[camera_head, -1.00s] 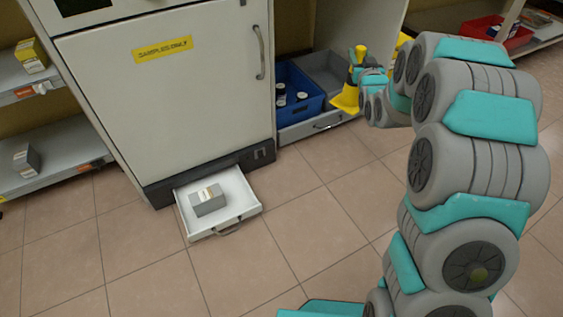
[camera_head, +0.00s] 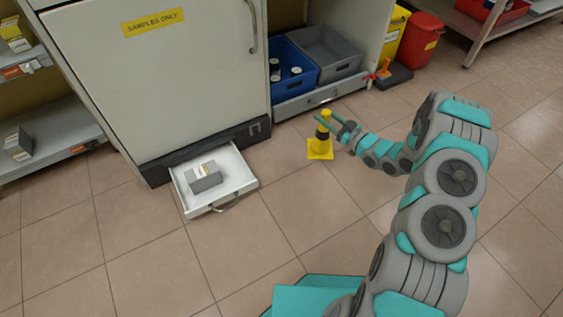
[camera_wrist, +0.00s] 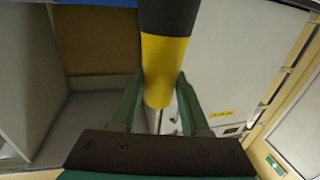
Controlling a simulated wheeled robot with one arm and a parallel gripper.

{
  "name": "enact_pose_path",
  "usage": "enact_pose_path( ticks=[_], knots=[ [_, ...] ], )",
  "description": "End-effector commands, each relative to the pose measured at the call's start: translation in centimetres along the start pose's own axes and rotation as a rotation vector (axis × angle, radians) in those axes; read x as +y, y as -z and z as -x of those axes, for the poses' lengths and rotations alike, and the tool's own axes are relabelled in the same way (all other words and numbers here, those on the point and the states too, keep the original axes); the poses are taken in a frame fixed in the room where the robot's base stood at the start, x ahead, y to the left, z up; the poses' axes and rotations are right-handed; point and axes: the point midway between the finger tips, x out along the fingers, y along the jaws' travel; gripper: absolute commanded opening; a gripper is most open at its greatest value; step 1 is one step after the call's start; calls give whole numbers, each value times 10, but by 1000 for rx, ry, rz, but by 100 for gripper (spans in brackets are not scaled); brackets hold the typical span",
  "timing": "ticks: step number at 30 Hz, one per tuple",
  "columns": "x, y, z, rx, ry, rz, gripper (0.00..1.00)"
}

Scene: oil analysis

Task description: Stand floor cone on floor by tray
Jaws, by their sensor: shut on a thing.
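The yellow floor cone (camera_head: 320,150) with a black band is upright in the head view, right of the white pulled-out tray (camera_head: 244,186) at the cabinet's foot. Floor shows between them. Its square base is at or just above the tiles; I cannot tell if it touches. My gripper (camera_head: 327,126) reaches in from the right and is shut on the cone's upper part. In the wrist view, the cone's yellow and black shaft (camera_wrist: 168,60) stands between the two fingers of my gripper (camera_wrist: 158,92). The base is out of that view.
A grey box (camera_head: 205,180) lies in the tray. A blue bin (camera_head: 296,86) with several jars and a grey bin (camera_head: 335,75) stand behind the cone. Red (camera_head: 420,45) and yellow bins are farther right. The floor (camera_head: 150,260) in front is clear.

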Motion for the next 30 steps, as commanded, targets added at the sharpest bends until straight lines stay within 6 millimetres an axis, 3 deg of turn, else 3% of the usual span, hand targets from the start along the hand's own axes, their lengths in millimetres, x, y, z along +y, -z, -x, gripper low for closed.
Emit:
enact_pose_path(
  ticks=[6,14,30],
  knots=[
    [-36,-37,27,-1,113,0,0],
    [-54,-49,33,-1,164,4,0],
    [-82,-58,-56,1,166,4,0]
  ],
)
